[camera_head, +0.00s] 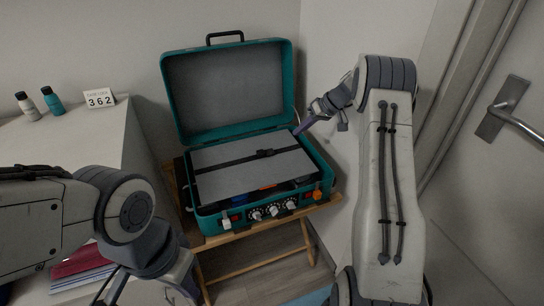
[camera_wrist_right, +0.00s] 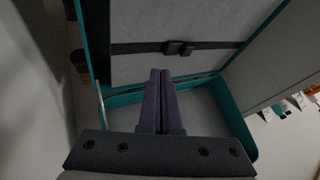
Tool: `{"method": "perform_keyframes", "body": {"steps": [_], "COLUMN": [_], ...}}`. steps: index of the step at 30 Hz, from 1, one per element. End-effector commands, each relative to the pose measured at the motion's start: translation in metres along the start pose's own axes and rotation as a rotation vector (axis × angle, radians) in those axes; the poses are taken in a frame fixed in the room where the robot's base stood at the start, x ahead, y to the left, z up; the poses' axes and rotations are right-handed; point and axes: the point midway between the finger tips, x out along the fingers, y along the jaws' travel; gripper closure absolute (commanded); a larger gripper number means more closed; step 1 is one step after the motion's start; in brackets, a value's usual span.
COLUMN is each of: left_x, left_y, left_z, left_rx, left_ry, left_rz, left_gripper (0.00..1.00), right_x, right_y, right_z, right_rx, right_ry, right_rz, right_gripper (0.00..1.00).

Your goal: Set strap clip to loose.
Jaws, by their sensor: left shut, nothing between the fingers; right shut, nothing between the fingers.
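A teal case (camera_head: 320,180) stands open with its lid raised. A grey panel (camera_head: 225,180) lies inside it, crossed by a black strap (camera_head: 225,162). The dark strap clip (camera_head: 265,153) sits on the strap, right of the panel's middle; it also shows in the right wrist view (camera_wrist_right: 178,47). Whether the clip is tight or loose is hard to tell. My right gripper (camera_head: 299,131) is shut and empty above the case's back right edge, apart from the clip; its purple fingers (camera_wrist_right: 160,73) point toward the panel. My left gripper (camera_head: 185,284) is low in front of the case, its fingertips unclear.
The case rests on a wooden stand (camera_head: 258,250). Knobs (camera_head: 273,210) and an orange switch (camera_head: 317,195) line its front. A white counter (camera_head: 70,145) at left holds two bottles and a "362" sign (camera_head: 99,98). A door handle (camera_head: 510,115) is at right.

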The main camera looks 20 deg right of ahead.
Motion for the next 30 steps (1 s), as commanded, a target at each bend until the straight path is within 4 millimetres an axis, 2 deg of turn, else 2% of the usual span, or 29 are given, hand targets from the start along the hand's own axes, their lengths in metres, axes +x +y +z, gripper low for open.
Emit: {"method": "perform_keyframes", "body": {"steps": [9, 13, 17, 27, 30], "left_x": [-0.001, 0.000, 0.001, 0.005, 0.004], "left_y": [0.000, 0.000, 0.000, 0.000, 0.000], "left_z": [0.000, 0.000, 0.000, 0.000, 0.000], "left_rx": [0.000, 0.000, 0.000, 0.000, 0.000], "left_ry": [0.001, 0.001, 0.001, 0.000, 0.000], "left_rz": [0.000, 0.000, 0.000, 0.000, 0.000], "left_gripper": [1.00, 1.00, 1.00, 1.00, 1.00], "right_x": [0.000, 0.009, 0.029, 0.101, 0.107], "right_y": [-0.001, -0.001, -0.001, -0.001, -0.017], "right_z": [-0.001, 0.000, 0.000, 0.001, -0.001], "right_rx": [0.000, 0.000, 0.000, 0.000, -0.001], "right_ry": [0.000, -0.002, -0.003, -0.003, -0.002], "right_rz": [0.000, -0.002, -0.003, -0.002, -0.002], "right_gripper": [1.00, 1.00, 1.00, 1.00, 1.00]}}
